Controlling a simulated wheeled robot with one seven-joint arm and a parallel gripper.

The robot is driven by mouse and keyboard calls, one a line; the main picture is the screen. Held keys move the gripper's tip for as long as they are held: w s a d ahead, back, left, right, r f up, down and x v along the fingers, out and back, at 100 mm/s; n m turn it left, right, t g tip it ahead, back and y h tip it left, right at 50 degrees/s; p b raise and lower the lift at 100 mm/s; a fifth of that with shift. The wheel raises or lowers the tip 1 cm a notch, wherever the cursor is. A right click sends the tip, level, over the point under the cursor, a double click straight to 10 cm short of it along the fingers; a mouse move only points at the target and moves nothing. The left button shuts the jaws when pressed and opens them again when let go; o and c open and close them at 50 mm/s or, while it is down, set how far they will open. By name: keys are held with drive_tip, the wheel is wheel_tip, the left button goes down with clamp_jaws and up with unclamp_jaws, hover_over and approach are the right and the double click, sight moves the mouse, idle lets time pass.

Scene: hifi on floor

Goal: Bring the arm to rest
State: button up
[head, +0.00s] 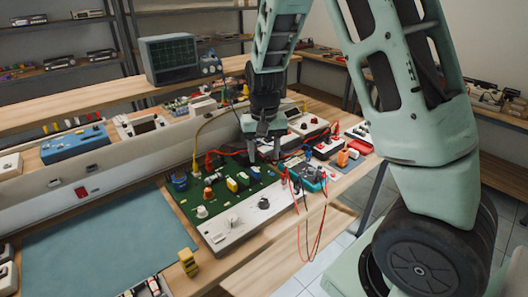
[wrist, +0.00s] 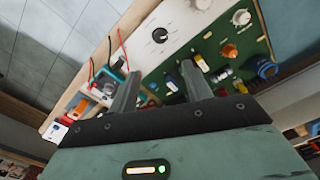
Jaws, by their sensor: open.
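My gripper (head: 264,150) hangs at the end of my pale green arm in the head view, over the far right end of a green circuit board with a white front panel. In the wrist view my gripper (wrist: 160,88) shows two grey fingers spread apart with nothing between them. The green board (head: 222,197) carries knobs, coloured parts and cables. It also shows beyond the fingers in the wrist view (wrist: 238,66). I cannot tell exactly how high the fingertips are above the board.
A teal multimeter (head: 308,175) with red and black leads sits right of the board, near the bench edge. A yellow block (head: 188,262) stands left of it. A blue-grey mat (head: 100,245) lies clear at left. An oscilloscope (head: 168,59) stands on the upper shelf.

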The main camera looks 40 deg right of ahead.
idle(0.4)
drive_tip(key=s+a+r+n+y, duration=0.1)
drive_tip(key=s+a+r+n, duration=0.15)
drive_tip(key=s+a, duration=0.45)
drive_tip(key=s+a+r+n, duration=0.2)
drive_tip(key=s+a+n, duration=0.15)
drive_tip(key=a, duration=0.75)
drive_tip(key=s+a+r+n, duration=0.1)
drive_tip(key=s+a+n, duration=0.2)
drive_tip(key=s, duration=0.4)
drive_tip(key=s+a+r+n, duration=0.1)
drive_tip(key=s+a+n, duration=0.2)
drive_tip(key=s, duration=0.4)
drive_tip(key=shift+s+a+n, duration=0.15)
drive_tip(key=shift+s+n, duration=0.1)
drive_tip(key=shift+n, duration=0.35)
